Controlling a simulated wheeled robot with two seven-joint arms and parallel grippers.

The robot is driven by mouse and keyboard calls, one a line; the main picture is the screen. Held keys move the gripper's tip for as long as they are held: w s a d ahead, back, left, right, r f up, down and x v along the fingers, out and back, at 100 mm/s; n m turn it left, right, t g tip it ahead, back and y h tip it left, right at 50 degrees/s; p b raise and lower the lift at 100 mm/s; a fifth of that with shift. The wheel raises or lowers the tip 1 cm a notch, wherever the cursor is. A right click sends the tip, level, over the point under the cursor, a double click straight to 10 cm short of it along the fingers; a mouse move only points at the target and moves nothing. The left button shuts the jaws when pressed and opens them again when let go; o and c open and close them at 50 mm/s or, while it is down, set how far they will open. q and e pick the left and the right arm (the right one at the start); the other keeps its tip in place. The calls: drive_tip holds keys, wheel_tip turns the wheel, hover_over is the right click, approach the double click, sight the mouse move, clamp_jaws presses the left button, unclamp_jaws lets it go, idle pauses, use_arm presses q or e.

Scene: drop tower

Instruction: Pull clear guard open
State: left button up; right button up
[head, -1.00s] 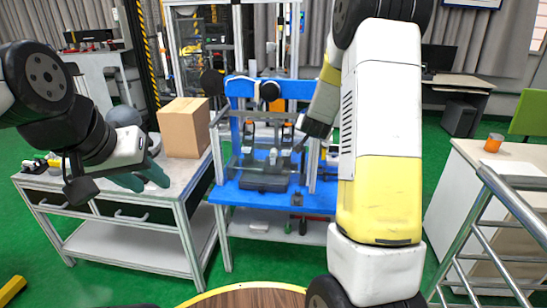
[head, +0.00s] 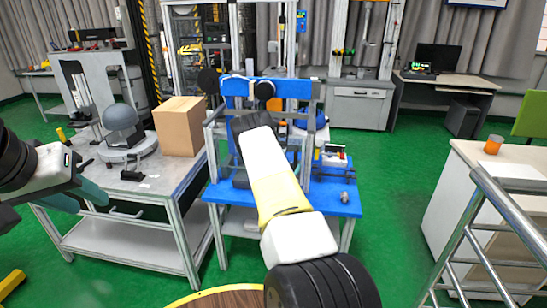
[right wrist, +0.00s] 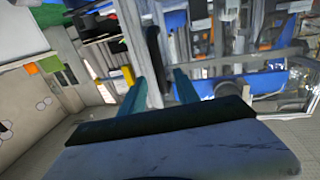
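The drop tower (head: 237,88) has a blue crossbeam and grey posts and stands on a blue table. My right arm covers its middle in the head view, so the clear guard and its position cannot be made out. The right gripper is hidden there behind my arm. In the right wrist view, my right gripper (right wrist: 160,88) has two teal fingers apart with nothing seen between them; a grey post shows beyond them. My left gripper (head: 78,197) is at the left, by the grey workbench, its teal fingers apart and empty, partly hidden by its wrist.
A cardboard box (head: 180,128) and a grey dome device (head: 122,128) stand on the workbench (head: 150,187) left of the tower. Small parts lie on the blue table (head: 335,198). A metal railing (head: 480,215) and white cabinet (head: 455,190) are at the right. Green floor between is clear.

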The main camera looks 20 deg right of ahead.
sight(295, 163)
drive_tip(key=x, duration=0.5)
drive_tip(key=shift+d, duration=0.1)
clamp_jaws()
idle(1.3)
